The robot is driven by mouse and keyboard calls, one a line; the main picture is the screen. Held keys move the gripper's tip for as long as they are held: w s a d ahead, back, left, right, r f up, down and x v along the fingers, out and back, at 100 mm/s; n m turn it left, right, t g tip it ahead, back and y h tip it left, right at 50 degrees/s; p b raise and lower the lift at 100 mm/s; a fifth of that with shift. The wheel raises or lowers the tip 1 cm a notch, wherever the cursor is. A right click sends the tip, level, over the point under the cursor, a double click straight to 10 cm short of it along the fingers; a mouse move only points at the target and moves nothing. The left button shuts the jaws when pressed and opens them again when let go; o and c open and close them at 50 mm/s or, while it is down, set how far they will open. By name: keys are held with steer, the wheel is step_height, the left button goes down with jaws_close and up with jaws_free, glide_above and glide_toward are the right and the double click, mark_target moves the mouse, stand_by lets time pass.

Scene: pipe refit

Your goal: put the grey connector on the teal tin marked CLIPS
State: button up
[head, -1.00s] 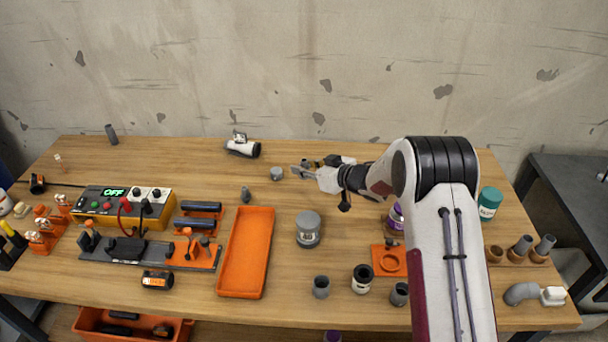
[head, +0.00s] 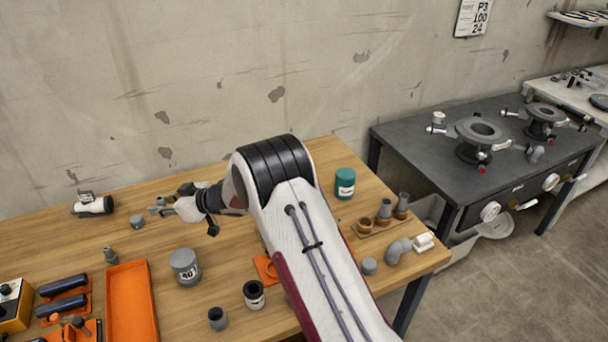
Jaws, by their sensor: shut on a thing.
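The teal tin (head: 345,184) stands upright at the back right of the wooden table, with a white label too small to read. Its top looks bare. My gripper (head: 163,207) is over the back left part of the table, well left of the tin. It is shut on a small grey piece (head: 156,210) that looks like the grey connector; the fingers hide much of it. A separate short grey fitting (head: 137,221) stands on the table just left of the gripper.
My arm crosses the table between gripper and tin. A grey tin (head: 185,268), an orange tray (head: 131,305) and dark and grey cups (head: 254,295) stand in front. A wooden rack of fittings (head: 378,226) and a grey elbow (head: 398,251) are right of the tin.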

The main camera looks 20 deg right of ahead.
steer(key=w+d+r+m+t+h, duration=0.1)
steer(key=w+d, duration=0.1)
steer(key=d, duration=0.6)
steer(key=w+d+r+m+t+h, duration=0.1)
steer(key=d+r, duration=0.1)
steer(key=d, duration=0.5)
step_height(320, 180, up, 7)
steer(key=m+t+h, duration=0.2)
steer(key=m+h, duration=0.5)
steer(key=h, duration=0.1)
glide_above(346, 173)
steer(key=shift+f, duration=0.2)
steer(key=shift+f, duration=0.1)
steer(key=shift+f, duration=3.05)
steer(key=shift+f, duration=0.1)
steer(key=shift+f, duration=1.8)
steer(key=shift+f, duration=0.15)
